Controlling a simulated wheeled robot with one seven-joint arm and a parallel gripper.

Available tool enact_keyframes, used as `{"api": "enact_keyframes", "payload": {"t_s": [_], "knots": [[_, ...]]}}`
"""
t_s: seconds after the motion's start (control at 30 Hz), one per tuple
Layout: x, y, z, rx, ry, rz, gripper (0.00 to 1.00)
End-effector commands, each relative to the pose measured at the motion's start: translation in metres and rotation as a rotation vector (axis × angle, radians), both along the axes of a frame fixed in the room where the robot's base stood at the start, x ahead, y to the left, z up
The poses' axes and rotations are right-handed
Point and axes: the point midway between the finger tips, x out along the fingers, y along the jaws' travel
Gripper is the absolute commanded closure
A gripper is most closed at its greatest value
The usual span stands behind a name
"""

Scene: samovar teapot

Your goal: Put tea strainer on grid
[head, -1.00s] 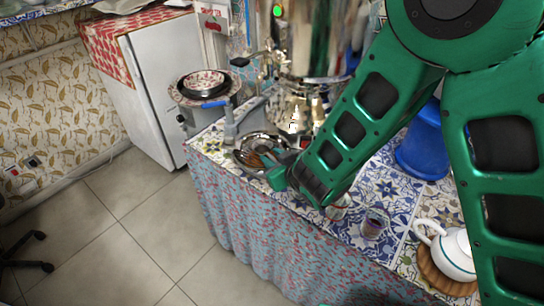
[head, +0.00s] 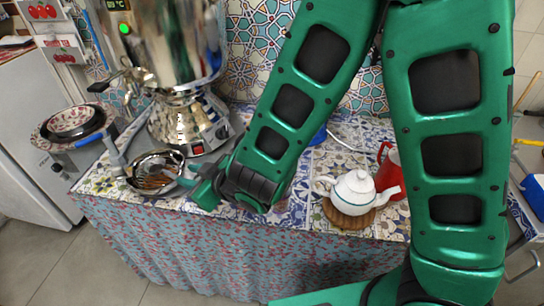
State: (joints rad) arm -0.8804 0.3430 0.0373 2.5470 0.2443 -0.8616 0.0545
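A round silver metal dish (head: 147,163) sits on the tiled counter at the left, below the samovar's tap. Brown, slatted-looking material shows inside it; I cannot tell whether this is the grid. My gripper (head: 184,182) is at the dish's right edge, pointing left. Its fingers are small and partly hidden by the wrist, so I cannot tell whether they are open or hold something. I cannot make out the tea strainer for certain.
The large shiny samovar (head: 180,122) stands behind the dish. A white teapot (head: 354,188) sits on a wooden trivet (head: 345,219) to the right, beside a red pitcher (head: 391,174). Stacked bowls (head: 72,124) stand at the far left. My arm hides the counter's middle.

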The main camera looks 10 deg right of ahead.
Motion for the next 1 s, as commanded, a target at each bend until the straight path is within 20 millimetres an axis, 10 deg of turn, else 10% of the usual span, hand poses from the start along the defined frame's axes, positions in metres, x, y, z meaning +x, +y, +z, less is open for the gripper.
{"api": "enact_keyframes", "payload": {"t_s": [0.27,0.57,0.8,1.0], "knots": [[0.020,-0.028,0.004,-0.032,0.027,-0.070,0.73],[0.071,-0.242,0.022,-0.184,0.275,-0.519,0.73],[0.013,-0.408,0.039,-0.218,0.574,-0.874,0.73],[-0.085,-0.495,0.057,-0.161,0.858,-1.117,0.73]]}}
